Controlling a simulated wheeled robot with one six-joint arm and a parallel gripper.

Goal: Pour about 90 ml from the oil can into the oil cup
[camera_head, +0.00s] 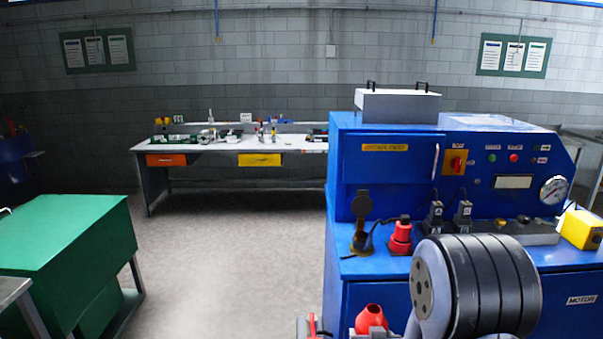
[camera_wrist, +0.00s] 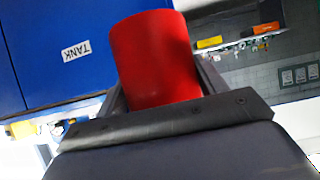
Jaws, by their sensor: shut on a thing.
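The oil can is a red cylinder (camera_wrist: 152,60) held between the dark fingers of my gripper (camera_wrist: 158,90) in the wrist view. In the head view, a red, open-topped piece of it (camera_head: 371,319) shows at the bottom edge, in front of the blue machine; it looks roughly upright, with its lower part cut off. What seems to be the oil cup (camera_head: 361,241) is a small brassy cup with a raised dark lid, on the machine's ledge, above and slightly left of the can in the picture, apart from it. Liquid levels are not visible.
The blue machine (camera_head: 385,190) carries a red fitting (camera_head: 400,238) beside the cup, black plugs (camera_head: 436,214), a gauge (camera_head: 553,190) and a grey box (camera_head: 397,105) on top. A green cabinet (camera_head: 60,250) stands left, a workbench (camera_head: 230,145) behind. The floor between is clear.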

